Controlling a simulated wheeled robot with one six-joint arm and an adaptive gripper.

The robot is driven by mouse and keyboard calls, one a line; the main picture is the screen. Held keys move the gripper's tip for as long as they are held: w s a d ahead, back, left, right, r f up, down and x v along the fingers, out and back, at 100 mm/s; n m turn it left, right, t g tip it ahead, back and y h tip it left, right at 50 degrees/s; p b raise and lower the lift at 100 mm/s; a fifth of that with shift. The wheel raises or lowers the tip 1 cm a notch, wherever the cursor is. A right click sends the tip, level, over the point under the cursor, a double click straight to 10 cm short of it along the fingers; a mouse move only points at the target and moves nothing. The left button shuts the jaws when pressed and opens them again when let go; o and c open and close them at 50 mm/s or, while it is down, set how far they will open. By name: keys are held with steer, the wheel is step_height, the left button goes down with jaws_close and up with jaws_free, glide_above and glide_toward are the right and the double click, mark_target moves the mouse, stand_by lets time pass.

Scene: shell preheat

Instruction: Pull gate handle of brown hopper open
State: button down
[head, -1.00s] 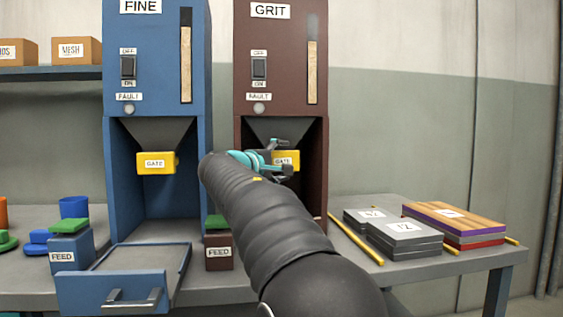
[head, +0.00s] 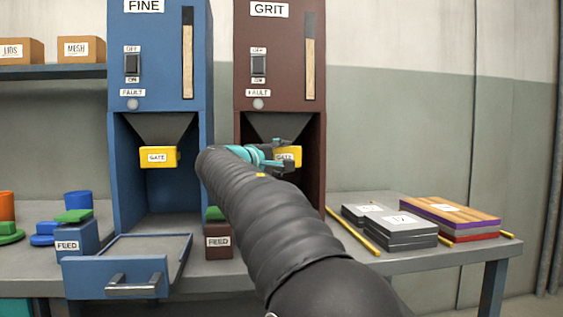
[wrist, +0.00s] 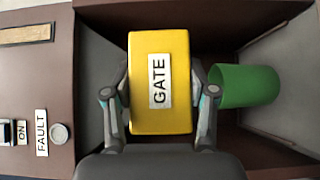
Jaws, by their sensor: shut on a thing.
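The brown hopper (head: 285,60), labelled GRIT, stands right of the blue one. Its yellow gate handle (wrist: 160,112), labelled GATE, fills the middle of the wrist view; in the head view only part of the handle (head: 290,153) shows past my arm. My gripper (wrist: 160,105) is shut on the handle, one finger on each side of it. In the head view my gripper (head: 278,156) is at the front of the brown hopper's lower opening, partly hidden by my arm. A green cup (wrist: 245,86) is in that opening, seen only in the wrist view.
The blue hopper (head: 160,60) labelled FINE has its own yellow gate handle (head: 158,157) and a blue tray (head: 127,277) in front. Blue and brown FEED boxes (head: 218,241) stand near it. Grey plates (head: 390,228) and wooden boards (head: 450,215) lie to the right.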

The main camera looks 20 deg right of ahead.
steer(key=shift+s+d+f, duration=0.1)
steer(key=shift+s+d, duration=0.05)
steer(key=shift+c, duration=1.7)
jaws_free()
steer(key=shift+s, duration=0.1)
steer(key=shift+a, duration=0.3)
steer(key=shift+s+a, duration=0.1)
steer(key=shift+a, duration=0.2)
steer(key=v, duration=1.1)
